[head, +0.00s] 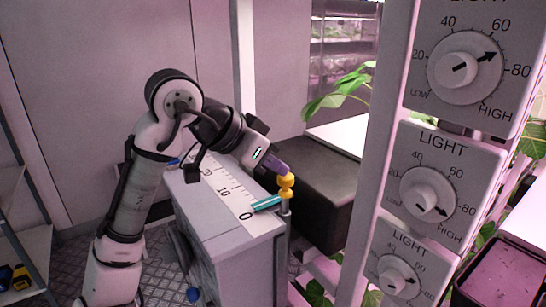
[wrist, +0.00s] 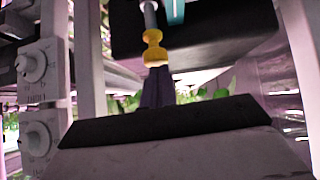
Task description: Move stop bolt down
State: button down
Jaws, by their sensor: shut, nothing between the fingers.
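The stop bolt has a yellow knob (head: 286,187) on a grey upright post at the front right corner of a white box (head: 245,240). My gripper (head: 284,172) is shut and empty. Its purple fingertips are right at the top of the knob and look to touch it. In the wrist view the yellow knob (wrist: 154,50) sits at the tips of my dark fingers (wrist: 157,82), in line with them. A teal pointer (head: 267,203) lies beside the post, near the 0 end of the scale (head: 228,193).
A dark box (head: 325,190) stands behind the post. A white upright with several light dials (head: 428,192) rises close on the right. Shelves (head: 22,220) stand at the far left. Plant leaves (head: 340,92) hang behind.

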aim_at(282, 191)
jog(key=shift+s+f+b, duration=0.1)
jog(key=shift+f+b, duration=1.05)
jog(key=shift+f, duration=1.2)
